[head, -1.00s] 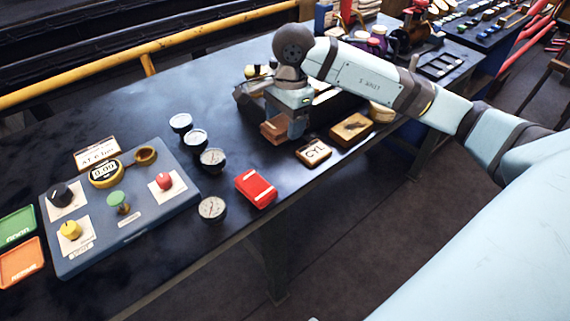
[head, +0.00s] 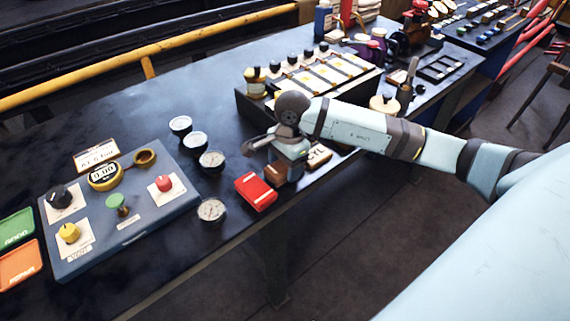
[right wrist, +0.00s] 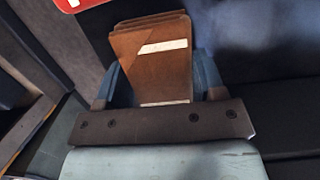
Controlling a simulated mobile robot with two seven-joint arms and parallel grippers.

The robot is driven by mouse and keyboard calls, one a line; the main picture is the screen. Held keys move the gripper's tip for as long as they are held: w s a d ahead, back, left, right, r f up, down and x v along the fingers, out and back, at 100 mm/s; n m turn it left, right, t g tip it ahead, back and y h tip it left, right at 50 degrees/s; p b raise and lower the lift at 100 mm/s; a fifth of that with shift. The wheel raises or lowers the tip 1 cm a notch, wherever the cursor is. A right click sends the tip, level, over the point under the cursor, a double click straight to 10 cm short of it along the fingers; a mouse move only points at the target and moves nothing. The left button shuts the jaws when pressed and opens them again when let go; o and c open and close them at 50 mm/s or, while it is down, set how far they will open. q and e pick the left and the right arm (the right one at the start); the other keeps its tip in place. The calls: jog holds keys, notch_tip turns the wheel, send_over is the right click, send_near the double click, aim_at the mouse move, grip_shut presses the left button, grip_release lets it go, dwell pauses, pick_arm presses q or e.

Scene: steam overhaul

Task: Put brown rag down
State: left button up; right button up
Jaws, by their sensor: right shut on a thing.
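The brown rag (right wrist: 150,72) is a folded brown stack with a white label. In the right wrist view it sits between the two blue fingers of my right gripper (right wrist: 157,82), which is shut on it. In the head view my right gripper (head: 285,170) points down over the front part of the dark bench (head: 235,115), just right of a red folded item (head: 256,191). Only a small brown part of the rag shows there; the gripper hides the rest. I cannot tell whether the rag touches the bench. My left gripper is not in view.
Several round gauges (head: 211,210) and a control panel (head: 125,215) lie left of the red item. A CYL label block (head: 318,156) is close on the right, partly hidden by my arm. A compartment box (head: 320,75) stands behind. The bench's front edge is near.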

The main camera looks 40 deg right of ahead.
jog(key=shift+f, duration=0.15)
jog(key=o, duration=0.9)
jog(key=r, duration=0.4)
jog(key=d+r, duration=0.1)
jog(key=r, duration=0.7)
jog(key=shift+d+r, duration=0.15)
jog(key=shift+d, duration=0.05)
